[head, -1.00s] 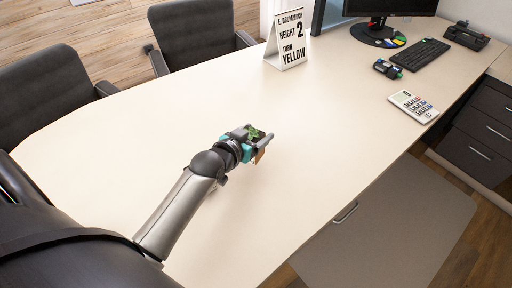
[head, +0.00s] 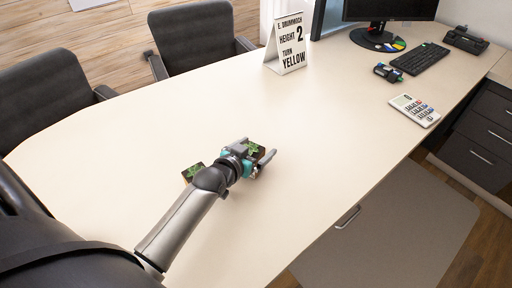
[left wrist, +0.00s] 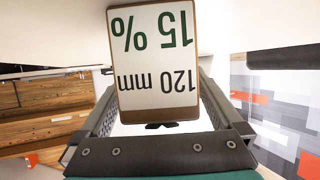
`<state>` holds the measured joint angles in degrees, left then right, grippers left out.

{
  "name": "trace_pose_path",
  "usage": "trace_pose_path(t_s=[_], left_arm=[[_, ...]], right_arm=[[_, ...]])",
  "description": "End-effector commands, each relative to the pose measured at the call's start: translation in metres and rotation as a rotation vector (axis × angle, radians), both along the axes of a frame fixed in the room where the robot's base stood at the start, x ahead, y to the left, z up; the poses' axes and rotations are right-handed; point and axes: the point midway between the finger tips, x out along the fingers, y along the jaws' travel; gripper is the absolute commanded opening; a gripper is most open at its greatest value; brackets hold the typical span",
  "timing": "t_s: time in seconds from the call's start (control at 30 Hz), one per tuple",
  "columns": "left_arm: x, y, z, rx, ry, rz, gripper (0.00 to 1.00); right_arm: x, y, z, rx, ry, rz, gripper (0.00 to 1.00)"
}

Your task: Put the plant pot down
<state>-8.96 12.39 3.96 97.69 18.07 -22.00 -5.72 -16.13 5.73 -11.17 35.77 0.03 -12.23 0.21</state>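A second small green-leaved pot (head: 193,173) stands on the desk left of my left wrist, partly hidden by the arm. My right gripper is not in view.
A calculator (head: 414,110), stapler-like item (head: 388,72), keyboard (head: 420,58) and monitor (head: 388,10) are to the right. Chairs (head: 195,38) line the far side.

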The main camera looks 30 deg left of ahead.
Motion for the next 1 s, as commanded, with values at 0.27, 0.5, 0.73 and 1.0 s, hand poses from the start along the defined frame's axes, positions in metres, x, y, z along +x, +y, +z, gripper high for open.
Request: trace_pose_path(t_s=[0.27,0.5,0.73,1.0], left_arm=[[-0.001,0.000,0.004,0.000,-0.001,0.000,1.00],[-0.029,0.000,0.016,0.000,0.002,0.000,1.00],[-0.067,0.000,0.031,0.001,0.002,0.000,1.00],[-0.101,0.000,0.045,0.000,0.001,0.000,1.00]], right_arm=[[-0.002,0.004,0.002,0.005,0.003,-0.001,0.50],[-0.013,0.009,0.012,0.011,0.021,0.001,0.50],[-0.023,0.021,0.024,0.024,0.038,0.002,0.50],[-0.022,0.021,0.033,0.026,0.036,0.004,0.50]])
